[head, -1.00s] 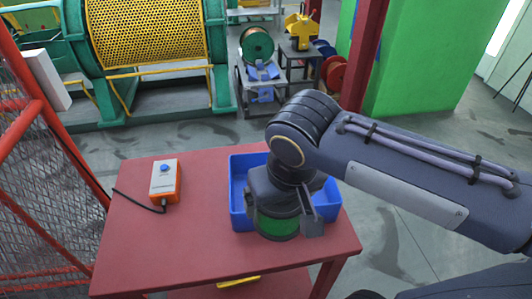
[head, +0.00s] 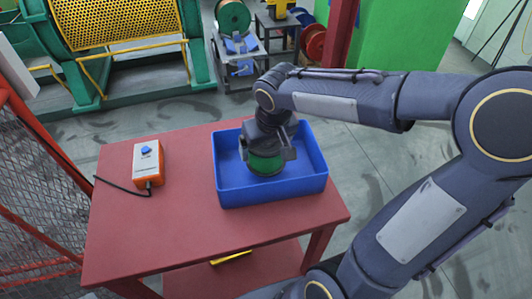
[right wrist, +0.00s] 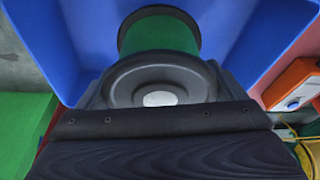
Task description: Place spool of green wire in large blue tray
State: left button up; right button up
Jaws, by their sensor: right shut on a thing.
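The spool of green wire (head: 265,163) is upright inside the large blue tray (head: 275,193) on the red table. It shows in the right wrist view as a green winding (right wrist: 160,36) between two black flanges. My right gripper (head: 268,150) is shut on the spool from above, with fingers at its sides. Whether the spool touches the tray floor I cannot tell. The tray also shows in the right wrist view (right wrist: 70,40). My left gripper is not in view.
An orange control box (head: 149,163) with a blue button and a black cable stands on the red table (head: 165,225), left of the tray. A red mesh fence (head: 35,190) stands at the left. Green machinery (head: 120,50) and other spools are behind.

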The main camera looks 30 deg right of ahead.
jog(key=shift+w+d+f, duration=0.15)
jog(key=shift+w+f, duration=0.05)
jog(key=shift+f, duration=0.15)
jog(key=shift+s+x, duration=0.15)
jog(key=shift+x, duration=0.65)
jog(key=shift+s+x, duration=0.1)
jog(key=shift+x, duration=0.7)
jog(key=shift+f+b, duration=0.1)
jog(key=shift+b, duration=0.2)
jog(key=o, duration=1.1)
jog(key=shift+f, duration=0.1)
jog(key=shift+s+r, duration=0.1)
jog(key=shift+r, duration=0.4)
jog(key=p+v, duration=0.1)
jog(key=v, duration=1)
jog(key=shift+s+p, duration=0.2)
jog(key=shift+p, duration=0.1)
jog(key=s+a+f+t+y, duration=0.1)
jog(key=s+f, duration=0.1)
jog(key=s, duration=0.2)
jog(key=s+a+f+y, duration=0.1)
jog(key=s, duration=0.4)
jog(key=s+a+f+t+y, duration=0.1)
jog(key=s+a+f+y, duration=0.1)
jog(key=s, duration=0.3)
jog(key=shift+f+m+t, duration=0.3)
